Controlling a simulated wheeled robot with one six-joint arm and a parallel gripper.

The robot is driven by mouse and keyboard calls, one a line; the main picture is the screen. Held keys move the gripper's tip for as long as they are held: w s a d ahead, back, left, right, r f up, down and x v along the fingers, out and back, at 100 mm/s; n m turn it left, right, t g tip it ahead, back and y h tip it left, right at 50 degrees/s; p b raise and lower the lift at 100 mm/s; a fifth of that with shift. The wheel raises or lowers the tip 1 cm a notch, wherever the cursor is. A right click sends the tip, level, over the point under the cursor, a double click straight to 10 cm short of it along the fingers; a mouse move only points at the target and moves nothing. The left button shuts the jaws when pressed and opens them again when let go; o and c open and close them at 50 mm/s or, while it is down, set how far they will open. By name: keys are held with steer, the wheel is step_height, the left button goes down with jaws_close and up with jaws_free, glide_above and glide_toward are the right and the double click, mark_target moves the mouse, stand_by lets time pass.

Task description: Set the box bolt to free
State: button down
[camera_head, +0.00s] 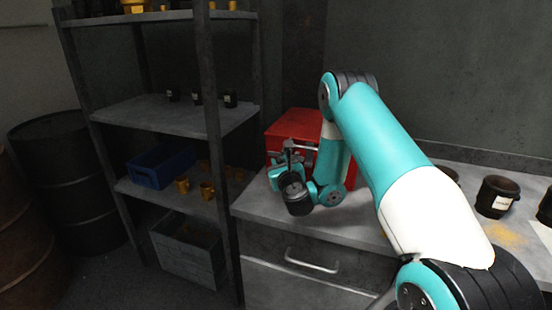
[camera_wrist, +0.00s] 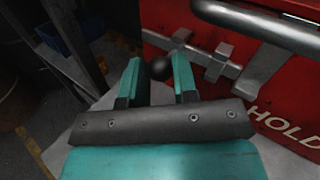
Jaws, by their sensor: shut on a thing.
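The red box (camera_head: 290,125) stands on the grey bench, and its front fills the right of the wrist view (camera_wrist: 300,88). Grey bolt hardware (camera_wrist: 207,57) is fixed to that front, with a small dark round knob (camera_wrist: 158,69) at its left. My gripper (camera_wrist: 157,66) has its two teal fingers on either side of the knob, shut on it. White lettering reading "HOLD" is partly visible at the right. The other lettering is out of view. In the head view my arm covers much of the box front.
A thick grey bar (camera_wrist: 262,28) crosses the box front above the bolt, close to my fingers. A shelf rack (camera_head: 165,115) stands to the left. Dark labelled pots (camera_head: 496,197) stand on the bench (camera_head: 258,203) at the right. A drawer is below.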

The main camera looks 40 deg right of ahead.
steer(key=shift+w+a+r, duration=0.1)
steer(key=shift+w+a, duration=0.05)
steer(key=shift+w, duration=0.1)
steer(key=c, duration=0.9)
jaws_free()
steer(key=shift+w+a, duration=0.1)
steer(key=shift+a, duration=0.05)
